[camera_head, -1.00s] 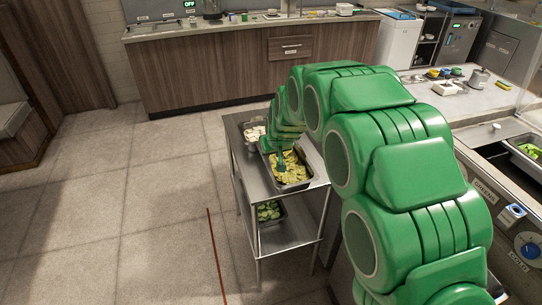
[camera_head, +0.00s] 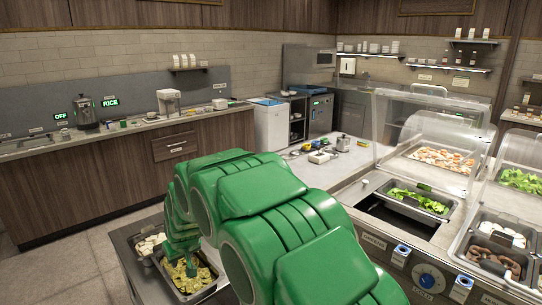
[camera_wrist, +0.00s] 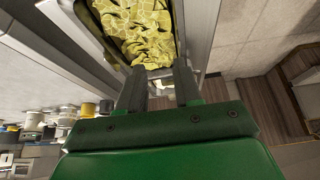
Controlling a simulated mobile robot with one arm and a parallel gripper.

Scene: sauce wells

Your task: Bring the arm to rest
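My green arm reaches down over a steel cart, and my gripper (camera_wrist: 160,66) is at its end. In the wrist view its two dark fingers stand apart with nothing between them. A metal pan (camera_head: 215,284) of yellow-green food pieces sits on the cart (camera_head: 121,238). The pan also shows in the wrist view (camera_wrist: 95,25), beyond the fingertips. In the head view my gripper (camera_head: 191,270) is a small green shape over this pan, and its fingers are hard to make out there.
A smaller pan of white pieces (camera_head: 150,243) sits beside it on the cart. To the right is a counter with a glass guard (camera_head: 425,120), a pan of greens (camera_head: 418,199) and several food wells. A wooden cabinet (camera_head: 90,183) stands along the back wall. Floor is open at left.

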